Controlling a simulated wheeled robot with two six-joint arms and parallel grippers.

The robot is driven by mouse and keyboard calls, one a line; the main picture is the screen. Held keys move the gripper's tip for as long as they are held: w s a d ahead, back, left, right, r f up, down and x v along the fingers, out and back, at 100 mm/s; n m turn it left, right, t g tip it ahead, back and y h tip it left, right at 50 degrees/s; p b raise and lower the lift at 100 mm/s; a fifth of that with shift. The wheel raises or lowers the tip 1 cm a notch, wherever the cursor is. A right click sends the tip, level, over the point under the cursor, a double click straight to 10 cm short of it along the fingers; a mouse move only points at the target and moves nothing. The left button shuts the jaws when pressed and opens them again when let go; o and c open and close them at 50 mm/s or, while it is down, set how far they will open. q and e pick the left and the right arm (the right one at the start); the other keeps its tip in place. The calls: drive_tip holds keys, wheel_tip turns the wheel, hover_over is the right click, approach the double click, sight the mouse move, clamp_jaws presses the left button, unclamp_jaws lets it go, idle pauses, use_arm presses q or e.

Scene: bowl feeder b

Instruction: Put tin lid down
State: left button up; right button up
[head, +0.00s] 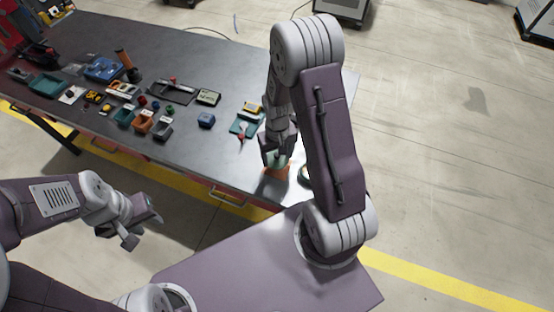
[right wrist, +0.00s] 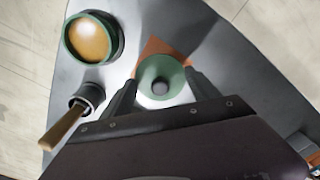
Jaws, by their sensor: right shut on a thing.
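The tin lid (right wrist: 148,70) is a green disc with a dark round middle, in the right wrist view. My right gripper (right wrist: 160,80) is shut on it, with a finger at either side of its rim. The lid is over an orange-brown square mat (right wrist: 178,48); I cannot tell whether it touches. In the head view, my right gripper (head: 276,152) points down at the table's near right corner, with the mat (head: 276,173) below. An open green tin with yellow contents (right wrist: 92,39) stands beside the mat. My left gripper (head: 142,228) is open and empty, off the table's front edge.
A dark cup (right wrist: 88,94) with a wooden handle (right wrist: 64,128) stands near the tin. A teal tray (head: 236,127) with small items and a blue block (head: 206,120) lie further left on the dark table (head: 200,60). Several bins and tools fill the table's left part.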

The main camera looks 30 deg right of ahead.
sight(277, 159)
wheel_tip(277, 159, down, 4)
drive_tip(key=shift+r, duration=0.25)
drive_tip(key=shift+w+f, duration=0.15)
drive_tip(key=shift+f, duration=0.15)
drive_tip(key=shift+f, duration=0.2)
drive_tip(key=o, duration=1.3)
drive_tip(key=shift+r, duration=0.15)
